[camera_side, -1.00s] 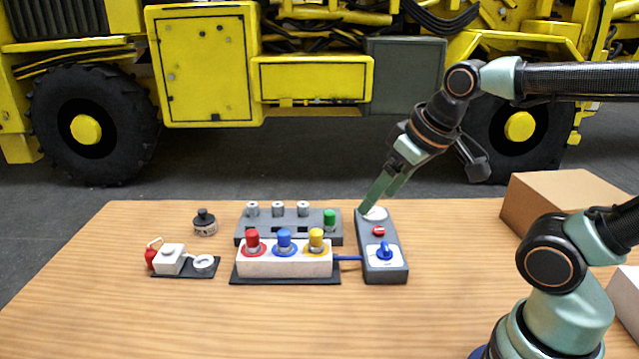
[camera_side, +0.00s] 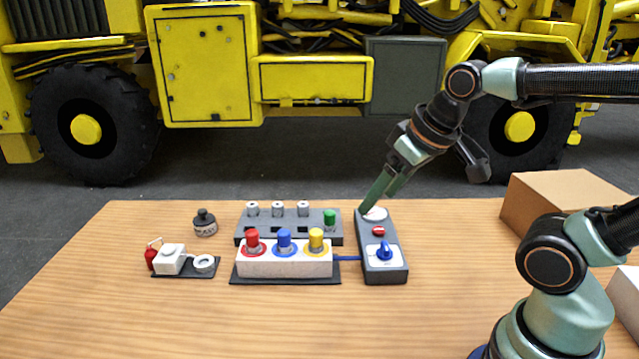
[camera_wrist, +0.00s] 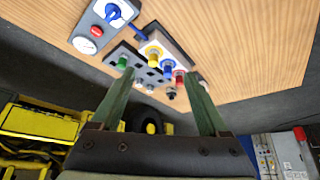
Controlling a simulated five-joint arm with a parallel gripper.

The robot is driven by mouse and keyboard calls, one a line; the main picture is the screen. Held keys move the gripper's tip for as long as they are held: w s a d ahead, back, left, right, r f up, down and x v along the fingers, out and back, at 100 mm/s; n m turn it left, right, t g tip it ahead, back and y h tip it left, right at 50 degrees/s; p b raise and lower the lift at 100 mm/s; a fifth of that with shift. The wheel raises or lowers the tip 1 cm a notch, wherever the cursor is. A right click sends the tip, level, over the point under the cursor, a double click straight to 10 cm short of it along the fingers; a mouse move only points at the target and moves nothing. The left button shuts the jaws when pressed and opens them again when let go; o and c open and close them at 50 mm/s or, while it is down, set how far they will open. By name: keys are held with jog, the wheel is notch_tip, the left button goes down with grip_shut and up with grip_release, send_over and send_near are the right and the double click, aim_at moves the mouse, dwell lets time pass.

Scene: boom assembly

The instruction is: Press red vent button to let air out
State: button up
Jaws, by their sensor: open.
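The red vent button (camera_side: 378,231) sits on the grey control box (camera_side: 398,276), between a round white gauge (camera_side: 377,214) and a blue knob (camera_side: 384,252). In the wrist view the button (camera_wrist: 97,31) shows at the upper left, outside the left finger. My gripper (camera_side: 376,203) is open and empty, with its green fingers pointing down at the far end of the box, by the gauge. The fingertips are beyond the button, not on it. Whether they touch the gauge cannot be told. The wrist view shows the fingers (camera_wrist: 160,73) spread wide.
A white block (camera_side: 284,262) with red, blue and yellow plugs joins the box by a blue hose. A grey rack (camera_side: 290,224) with a green plug stands behind it. A black-capped jar (camera_side: 205,223) and a small tray (camera_side: 190,267) are left. A cardboard box (camera_side: 560,200) is right.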

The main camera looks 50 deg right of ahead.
grip_shut()
dwell(1.5)
